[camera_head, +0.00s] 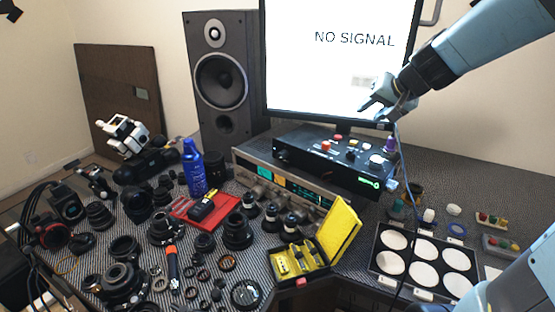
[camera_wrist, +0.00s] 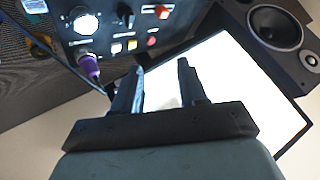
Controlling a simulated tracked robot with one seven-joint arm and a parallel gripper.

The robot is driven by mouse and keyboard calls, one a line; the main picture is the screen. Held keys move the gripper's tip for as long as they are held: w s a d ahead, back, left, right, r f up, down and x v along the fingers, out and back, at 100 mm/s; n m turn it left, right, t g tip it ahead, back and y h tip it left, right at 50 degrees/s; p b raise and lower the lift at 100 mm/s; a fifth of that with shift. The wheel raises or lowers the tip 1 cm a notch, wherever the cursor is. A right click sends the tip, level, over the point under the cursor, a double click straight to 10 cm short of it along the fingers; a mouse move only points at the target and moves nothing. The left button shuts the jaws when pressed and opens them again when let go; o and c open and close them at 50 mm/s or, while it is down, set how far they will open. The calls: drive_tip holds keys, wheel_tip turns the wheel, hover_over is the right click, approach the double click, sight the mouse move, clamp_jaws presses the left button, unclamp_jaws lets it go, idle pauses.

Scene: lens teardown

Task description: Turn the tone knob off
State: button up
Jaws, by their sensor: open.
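A black control box (camera_head: 300,158) with coloured buttons, knobs and a green display sits on a silver receiver (camera_head: 250,163). In the wrist view the box (camera_wrist: 75,42) fills the upper left. Its top carries a large white round knob (camera_wrist: 85,24), a black knob (camera_wrist: 125,14) and red, white and yellow buttons. A purple piece (camera_wrist: 89,66) stands at the box's edge; it also shows in the head view (camera_head: 389,145). I cannot read which control is the tone knob. My gripper (camera_head: 374,106) is open and empty, above and behind the box, in front of the monitor; its fingers also show in the wrist view (camera_wrist: 160,70).
The monitor (camera_head: 300,60) reads NO SIGNAL, close to my gripper. A tall speaker (camera_head: 222,120) stands left of it. A blue spray can (camera_head: 193,168), many lenses and a yellow-lined case (camera_head: 343,228) crowd the bench. A tray with white discs (camera_head: 375,255) lies at right.

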drive_tip(key=s+d+f+n+g+h, duration=0.1)
drive_tip(key=s+d+n+g+h, duration=0.15)
drive_tip(key=s, duration=0.65)
drive_tip(key=s+d+f+n+g+h, duration=0.1)
drive_tip(key=s+n+g+h, duration=0.15)
drive_tip(key=s, duration=0.65)
drive_tip(key=w+a+f+n+g+h, duration=0.1)
drive_tip(key=w+a+f+n+h, duration=0.3)
drive_tip(key=w, duration=0.3)
drive_tip(key=n+t+h, duration=0.5)
drive_tip(key=n+t, duration=0.8)
approach(279, 158)
drive_tip(key=x, duration=0.9)
drive_tip(key=shift+w+d, duration=0.15)
drive_tip(key=shift+w, duration=0.2)
